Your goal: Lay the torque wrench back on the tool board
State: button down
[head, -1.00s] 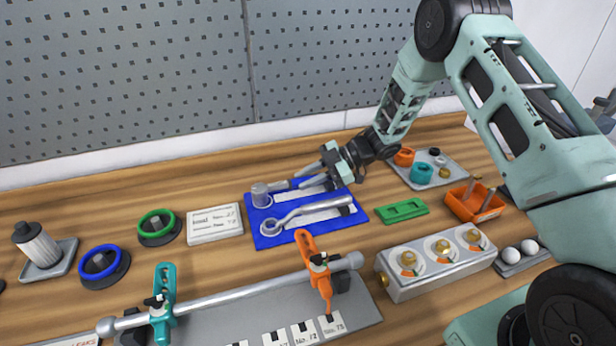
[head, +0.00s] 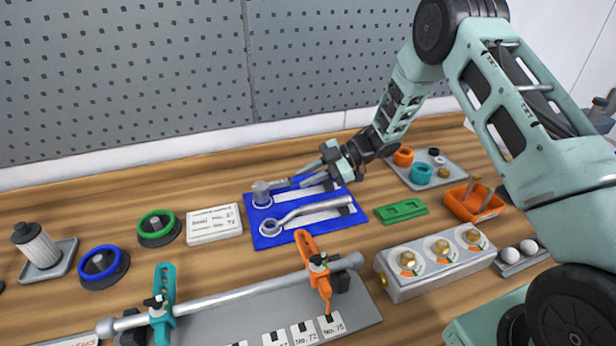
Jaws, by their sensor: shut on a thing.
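The blue tool board (head: 264,239) lies flat on the wooden bench. The torque wrench (head: 262,190), with a grey cylindrical head, is at the board's far row. Its head is over the round white-ringed mark at the left, and its handle runs right toward my gripper (head: 322,168). My gripper is shut on the handle, which the jaws partly hide. The wrench looks at or just above the board; I cannot tell whether it touches. A second, ring-ended wrench (head: 305,210) lies in the near row of the same board.
A white label plate (head: 214,224) is left of the board and a green tray (head: 401,210) right of it. A rod with teal and orange clamps (head: 315,262) lies in front. A grey tray of rings (head: 440,160) and an orange bin (head: 473,202) stand to the right. The perforated wall rises behind.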

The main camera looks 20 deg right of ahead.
jog(key=shift+f, duration=0.4)
dwell(0.3)
jog(key=c, duration=1.2)
grip_release()
jog(key=shift+o, duration=0.2)
